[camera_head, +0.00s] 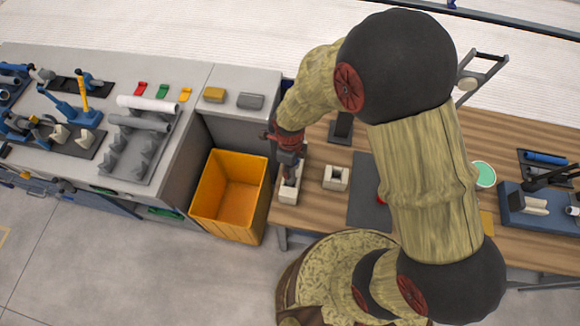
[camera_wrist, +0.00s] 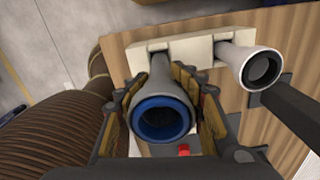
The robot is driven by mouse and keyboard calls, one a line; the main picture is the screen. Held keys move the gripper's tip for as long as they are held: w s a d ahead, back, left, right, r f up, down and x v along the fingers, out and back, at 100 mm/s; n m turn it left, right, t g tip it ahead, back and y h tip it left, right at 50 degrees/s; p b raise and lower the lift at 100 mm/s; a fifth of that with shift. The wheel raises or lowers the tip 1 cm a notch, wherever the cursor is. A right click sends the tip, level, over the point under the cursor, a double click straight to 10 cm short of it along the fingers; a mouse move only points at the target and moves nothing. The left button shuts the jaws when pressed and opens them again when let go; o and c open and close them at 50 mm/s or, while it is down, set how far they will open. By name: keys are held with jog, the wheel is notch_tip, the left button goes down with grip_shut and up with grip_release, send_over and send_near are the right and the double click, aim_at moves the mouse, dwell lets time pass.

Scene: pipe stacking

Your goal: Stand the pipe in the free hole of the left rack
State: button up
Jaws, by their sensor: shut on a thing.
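My gripper (camera_wrist: 163,90) is shut on a grey pipe (camera_wrist: 160,72) with a blue ring inside its near end. In the wrist view the pipe points lengthwise away from the camera, its far end at one hole of the cream left rack (camera_wrist: 202,45). I cannot tell how deep it sits. A second, pale pipe (camera_wrist: 248,62) stands in the rack's other hole. In the head view the left rack (camera_head: 289,194) is at the wooden table's left end, with my gripper (camera_head: 287,168) right above it. The held pipe is mostly hidden there.
Another cream block (camera_head: 336,178) stands to the right on the wooden table (camera_head: 318,210). An orange bin (camera_head: 230,195) is on the floor to the left. A grey counter (camera_head: 190,90) with tools and a pipe holder lies beyond. A dark mat (camera_head: 366,185) lies on the table.

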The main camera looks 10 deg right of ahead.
jog(key=shift+f+b, duration=2)
jog(key=shift+f, duration=0.9)
jog(key=o, duration=1.3)
jog(key=shift+r, duration=0.15)
notch_tip(320, 180, up, 12)
jog(key=shift+f, duration=0.1)
